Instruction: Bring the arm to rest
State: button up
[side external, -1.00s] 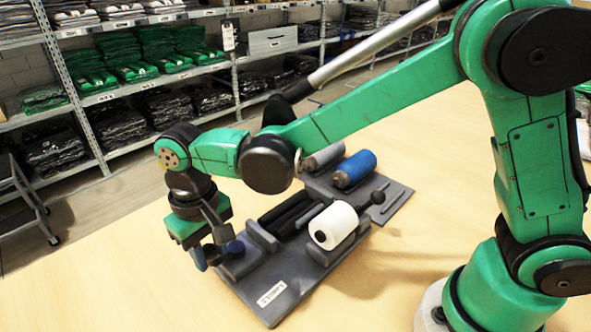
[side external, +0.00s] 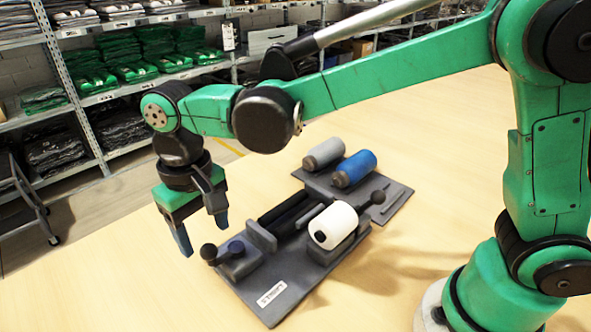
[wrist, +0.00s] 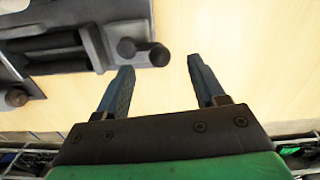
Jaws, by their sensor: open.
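My gripper (side external: 203,238) is open and empty, fingers pointing down, above the table beside the left end of a dark grey fixture (side external: 297,286). A white roll (side external: 335,226) lies on the fixture.
A blue roll (side external: 356,167) and a grey roll (side external: 323,153) lie on a grey plate (side external: 398,197) behind the fixture. The wooden table (side external: 130,285) is clear at left and front. Shelves (side external: 110,97) with folded garments stand at the back.

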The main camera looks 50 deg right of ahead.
jog(key=shift+r, duration=1.3)
jog(key=shift+d, duration=0.15)
jog(key=s+d+t, duration=0.2)
jog(key=d, duration=0.4)
jog(key=s+d+t, duration=0.2)
jog(key=d, duration=0.4)
jog(key=s+d+m+t, duration=0.1)
jog(key=s+d+t, duration=0.1)
jog(key=d, duration=0.4)
jog(key=shift+r+t, duration=0.1)
jog(key=shift+t, duration=0.5)
